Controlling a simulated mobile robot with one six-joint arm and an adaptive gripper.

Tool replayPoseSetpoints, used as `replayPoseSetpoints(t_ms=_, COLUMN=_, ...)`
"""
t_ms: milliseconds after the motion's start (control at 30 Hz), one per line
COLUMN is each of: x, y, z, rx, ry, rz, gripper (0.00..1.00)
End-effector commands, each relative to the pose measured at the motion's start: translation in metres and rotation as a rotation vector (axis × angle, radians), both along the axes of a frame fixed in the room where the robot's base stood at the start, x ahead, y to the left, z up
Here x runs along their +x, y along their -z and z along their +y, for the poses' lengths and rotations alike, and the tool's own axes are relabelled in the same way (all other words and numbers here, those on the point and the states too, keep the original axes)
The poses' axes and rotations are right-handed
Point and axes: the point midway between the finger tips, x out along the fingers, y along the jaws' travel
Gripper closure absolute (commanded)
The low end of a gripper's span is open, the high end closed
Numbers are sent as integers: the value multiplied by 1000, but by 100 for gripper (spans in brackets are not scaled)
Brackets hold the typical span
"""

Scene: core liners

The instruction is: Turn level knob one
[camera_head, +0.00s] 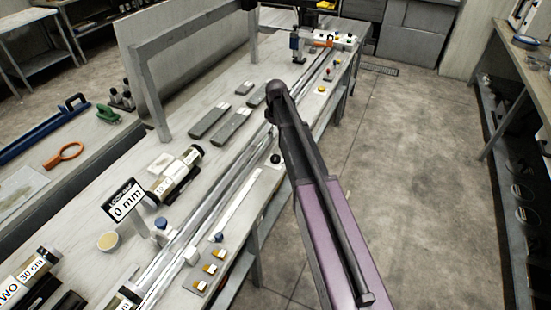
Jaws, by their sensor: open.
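Several small knobs sit along the long bench on the left. A blue-topped knob (161,223) stands beside the rail, close to the sign. A smaller dark blue knob (218,237) is near the front edge, above a plate of orange switches. A round black knob (275,158) is farther along the front edge. No readable label marks any as level knob one. My dark and purple arm reaches up across the middle, over the floor and the bench's front edge. Its far end is a dark rounded joint; my gripper does not show.
Long metal rails (215,200) run along the bench (185,145). A grey frame (152,95) stands over its back. Flat grey bars (211,119) lie mid-bench. The concrete floor (415,190) at right is clear.

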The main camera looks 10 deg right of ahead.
Motion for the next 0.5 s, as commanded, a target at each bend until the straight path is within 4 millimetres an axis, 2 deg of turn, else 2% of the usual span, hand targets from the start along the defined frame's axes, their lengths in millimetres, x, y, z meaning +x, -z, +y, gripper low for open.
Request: replayPoseSetpoints(t_ms=500, x=0, y=38, z=0, rx=0, ry=1, rz=0, gripper=5)
